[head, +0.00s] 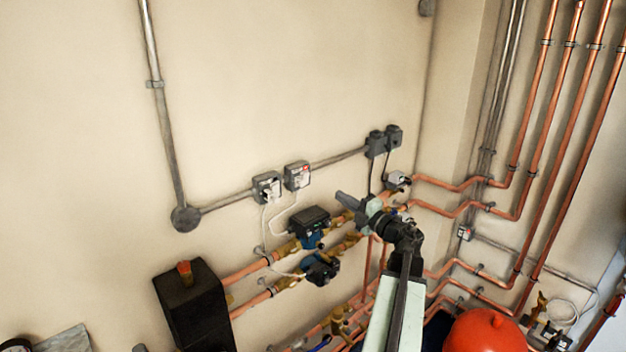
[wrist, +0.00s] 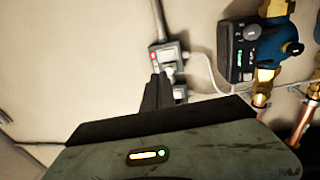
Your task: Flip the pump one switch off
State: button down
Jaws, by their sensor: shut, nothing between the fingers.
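Two small grey switch boxes sit on the wall conduit, a left one (head: 267,187) and a right one (head: 298,175) with a red mark. I cannot read which is pump one. In the wrist view a box with a red mark (wrist: 157,48) shows just beyond the fingertips, and part of another box (wrist: 181,92) shows beside them. My gripper (head: 341,197) is shut and empty, to the right of and lower than both boxes in the head view. In the wrist view its fingers (wrist: 158,80) overlap the boxes; contact cannot be told. Switch positions are too small to tell.
A pump with a dark control head (head: 309,219) and a second pump (head: 321,270) sit on copper pipes below the boxes. The first also shows in the wrist view (wrist: 245,50). Thin cables hang from the boxes. A red vessel (head: 487,333) stands at lower right.

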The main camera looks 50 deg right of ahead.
aim_at(304, 172)
jog(key=w, duration=0.4)
jog(key=w+r+p, duration=0.1)
jog(key=w, duration=0.4)
jog(key=w+d, duration=0.1)
jog(key=w, duration=0.3)
jog(key=shift+w+r+p, duration=0.35)
jog(key=shift+w, duration=0.05)
jog(key=shift+w+r, duration=0.15)
jog(key=shift+w, duration=0.05)
jog(key=shift+s, duration=0.1)
jog(key=shift+s+a, duration=0.1)
jog(key=shift+s, duration=0.05)
jog(key=s+r+p, duration=0.1)
jog(key=s+p, duration=0.1)
jog(key=s, duration=1.1)
jog(key=shift+s+a+r, duration=0.25)
jog(key=shift+a+r, duration=0.05)
